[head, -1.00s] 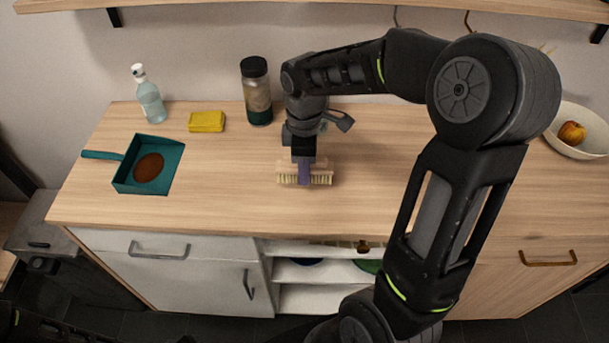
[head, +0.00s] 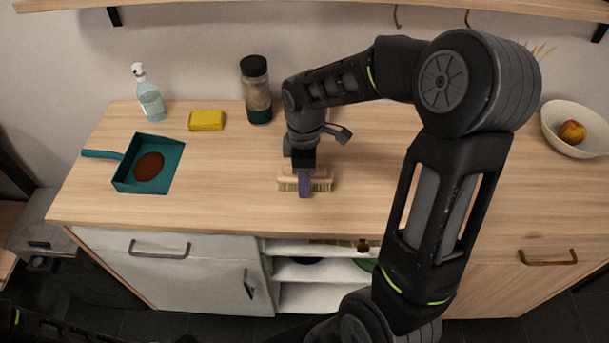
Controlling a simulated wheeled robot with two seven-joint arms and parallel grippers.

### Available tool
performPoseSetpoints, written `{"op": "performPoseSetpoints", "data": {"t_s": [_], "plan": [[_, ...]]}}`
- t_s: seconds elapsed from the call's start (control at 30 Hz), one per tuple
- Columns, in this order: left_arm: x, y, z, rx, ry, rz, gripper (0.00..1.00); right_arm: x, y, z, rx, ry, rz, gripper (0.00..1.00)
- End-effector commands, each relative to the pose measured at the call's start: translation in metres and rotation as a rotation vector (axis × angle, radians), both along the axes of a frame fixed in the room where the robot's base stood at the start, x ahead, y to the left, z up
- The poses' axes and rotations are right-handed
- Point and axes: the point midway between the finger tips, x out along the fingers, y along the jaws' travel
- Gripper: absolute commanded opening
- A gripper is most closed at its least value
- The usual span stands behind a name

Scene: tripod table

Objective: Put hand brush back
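The hand brush (head: 288,184) has a pale wooden block and light bristles. It is at the middle of the wooden counter, bristles toward the front; whether it touches the counter is hard to tell. My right gripper (head: 304,183) points down over the brush, with one purplish finger in front of its middle. It appears shut on the brush; the far finger is hidden. A teal dustpan (head: 174,168) with a brown patch of dirt (head: 149,166) in it lies to the left, handle pointing left. My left gripper is out of view.
A spray bottle (head: 150,100), a yellow sponge (head: 206,121) and a black-lidded jar (head: 257,92) stand along the back of the counter (head: 220,205). A white bowl (head: 556,142) with fruit (head: 572,132) is at right. The counter between dustpan and brush is clear.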

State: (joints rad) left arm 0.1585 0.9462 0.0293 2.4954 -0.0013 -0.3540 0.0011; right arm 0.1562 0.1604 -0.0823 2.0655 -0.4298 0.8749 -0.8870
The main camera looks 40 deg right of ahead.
Motion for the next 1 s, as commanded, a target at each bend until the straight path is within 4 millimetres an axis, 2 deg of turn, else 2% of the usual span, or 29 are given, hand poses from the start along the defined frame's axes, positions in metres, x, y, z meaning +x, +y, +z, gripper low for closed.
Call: {"op": "performPoseSetpoints", "data": {"t_s": [0.17, 0.37, 0.57, 0.8, 1.0], "plan": [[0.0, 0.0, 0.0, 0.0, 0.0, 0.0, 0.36, 0.0, 0.0, 0.001, 0.0, 0.0, 0.0, 0.52], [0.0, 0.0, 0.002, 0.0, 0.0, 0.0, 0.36, 0.001, 0.0, 0.012, -0.001, -0.003, 0.0, 0.52], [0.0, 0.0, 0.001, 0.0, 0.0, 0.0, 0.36, 0.001, 0.0, 0.045, -0.001, -0.005, 0.0, 0.52], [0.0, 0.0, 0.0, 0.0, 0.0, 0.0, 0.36, 0.001, 0.0, 0.095, -0.001, -0.005, 0.001, 0.52], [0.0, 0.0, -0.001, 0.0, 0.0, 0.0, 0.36, 0.0, 0.0, 0.119, 0.0, -0.001, 0.001, 0.52]]}}
